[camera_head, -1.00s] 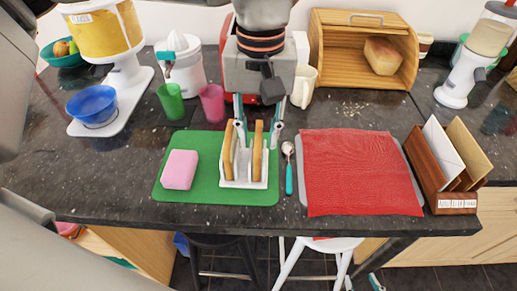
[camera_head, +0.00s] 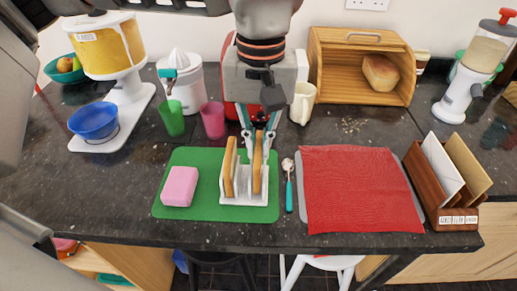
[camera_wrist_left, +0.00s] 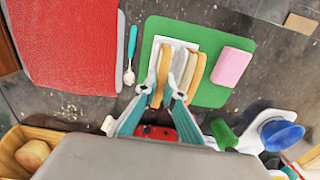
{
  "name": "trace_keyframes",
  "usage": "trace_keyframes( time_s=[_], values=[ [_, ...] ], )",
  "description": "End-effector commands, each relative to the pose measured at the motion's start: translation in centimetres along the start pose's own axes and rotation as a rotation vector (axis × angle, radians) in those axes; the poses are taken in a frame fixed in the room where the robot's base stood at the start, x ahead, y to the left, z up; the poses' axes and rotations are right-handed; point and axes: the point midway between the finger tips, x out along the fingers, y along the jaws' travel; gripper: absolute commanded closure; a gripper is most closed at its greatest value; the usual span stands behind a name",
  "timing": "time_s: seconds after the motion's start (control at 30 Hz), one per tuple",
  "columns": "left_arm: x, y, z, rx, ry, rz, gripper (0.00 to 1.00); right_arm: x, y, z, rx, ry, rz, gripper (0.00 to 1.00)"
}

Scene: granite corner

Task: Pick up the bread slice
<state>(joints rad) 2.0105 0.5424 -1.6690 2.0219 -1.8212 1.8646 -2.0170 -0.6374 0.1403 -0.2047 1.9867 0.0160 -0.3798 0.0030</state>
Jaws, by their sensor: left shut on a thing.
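Two tan bread slices stand upright in a white toast rack (camera_head: 243,200) on a green mat (camera_head: 172,209). My left gripper (camera_head: 258,136) comes down from above, its teal fingers closed on the upper edge of the right slice (camera_head: 257,168). The other slice (camera_head: 230,170) stands to its left, apart from the fingers. In the left wrist view, the gripper (camera_wrist_left: 163,99) has a fingertip on each side of the held slice (camera_wrist_left: 163,73), whose lower part is still within the rack. My right gripper is not in view.
A pink block (camera_head: 180,187) lies left of the rack. A spoon (camera_head: 288,185) and a red cloth (camera_head: 358,190) lie to the right. Green (camera_head: 171,118) and pink (camera_head: 213,120) cups and a cream mug (camera_head: 303,103) stand behind. A letter holder (camera_head: 443,185) stands far right.

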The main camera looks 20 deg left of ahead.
Motion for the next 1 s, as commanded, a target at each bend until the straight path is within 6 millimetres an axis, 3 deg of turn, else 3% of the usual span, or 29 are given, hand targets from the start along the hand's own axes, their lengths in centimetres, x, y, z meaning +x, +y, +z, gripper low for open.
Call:
trace_keyframes(
  time_s=[0.27, 0.63, 0.8, 1.0],
  values=[
    [-5.5, 0.0, 0.0, -0.001, 0.006, 0.003, 1.0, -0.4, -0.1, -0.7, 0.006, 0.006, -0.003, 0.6],
    [-14.5, -0.2, 0.0, -0.002, 0.006, 0.003, 1.0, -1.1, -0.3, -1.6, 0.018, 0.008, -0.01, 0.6],
    [-17.0, -0.2, 0.1, -0.001, 0.003, 0.001, 1.0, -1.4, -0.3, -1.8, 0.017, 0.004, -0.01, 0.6],
    [-18.2, -0.3, 0.0, 0.0, 0.001, 0.0, 1.0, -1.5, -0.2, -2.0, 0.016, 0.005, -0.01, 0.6]
  ],
)
